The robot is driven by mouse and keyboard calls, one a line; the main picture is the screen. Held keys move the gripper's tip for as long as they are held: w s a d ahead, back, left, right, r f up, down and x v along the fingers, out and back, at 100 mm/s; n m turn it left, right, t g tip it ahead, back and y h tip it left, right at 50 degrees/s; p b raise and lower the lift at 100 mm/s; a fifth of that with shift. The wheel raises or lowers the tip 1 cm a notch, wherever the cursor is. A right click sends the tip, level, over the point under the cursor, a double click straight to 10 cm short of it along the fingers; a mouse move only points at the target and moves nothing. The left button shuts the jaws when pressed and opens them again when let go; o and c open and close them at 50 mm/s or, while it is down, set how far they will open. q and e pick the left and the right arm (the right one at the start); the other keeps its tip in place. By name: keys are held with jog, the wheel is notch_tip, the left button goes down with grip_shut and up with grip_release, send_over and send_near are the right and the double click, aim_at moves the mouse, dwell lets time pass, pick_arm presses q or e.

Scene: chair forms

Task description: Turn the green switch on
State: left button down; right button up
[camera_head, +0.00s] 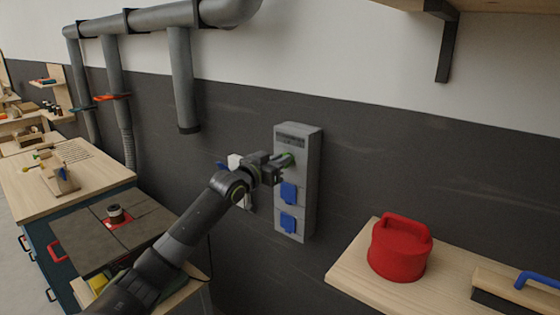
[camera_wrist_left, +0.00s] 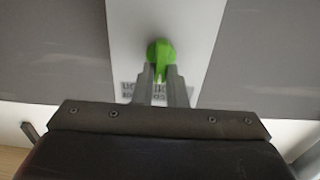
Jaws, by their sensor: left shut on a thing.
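The green switch (camera_wrist_left: 160,54) is a rotary knob on the front of a grey wall box (camera_head: 310,180). In the left wrist view its handle sits between the two fingers of my left gripper (camera_wrist_left: 161,78), which is shut on it. In the head view the left gripper (camera_head: 285,161) reaches the upper part of the box, and only a bit of green shows by the fingertips. Printed labels lie beside the fingers in the wrist view, partly hidden. My right gripper is not in view.
Two blue socket covers (camera_head: 289,193) are on the box below the switch. A red container (camera_head: 399,247) stands on a wooden worktop (camera_head: 350,262) at the right. Grey pipes (camera_head: 182,80) run along the wall. A workbench (camera_head: 65,178) is at the left.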

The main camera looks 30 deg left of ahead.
pick_arm(q)
jog(key=shift+m, duration=0.4)
jog(key=shift+d+f+m+b, duration=0.2)
jog(key=shift+m+b, duration=0.85)
jog(key=shift+m, duration=1.8)
jog(key=shift+d+f+m+b, duration=0.2)
jog(key=shift+m+b, duration=0.9)
jog(key=shift+m, duration=1.8)
jog(key=shift+d+f+m+b, duration=0.2)
jog(key=shift+m+b, duration=0.85)
jog(key=shift+m, duration=1.8)
jog(key=c, duration=1.5)
grip_release()
jog(key=shift+o, duration=0.2)
jog(key=shift+s, duration=0.15)
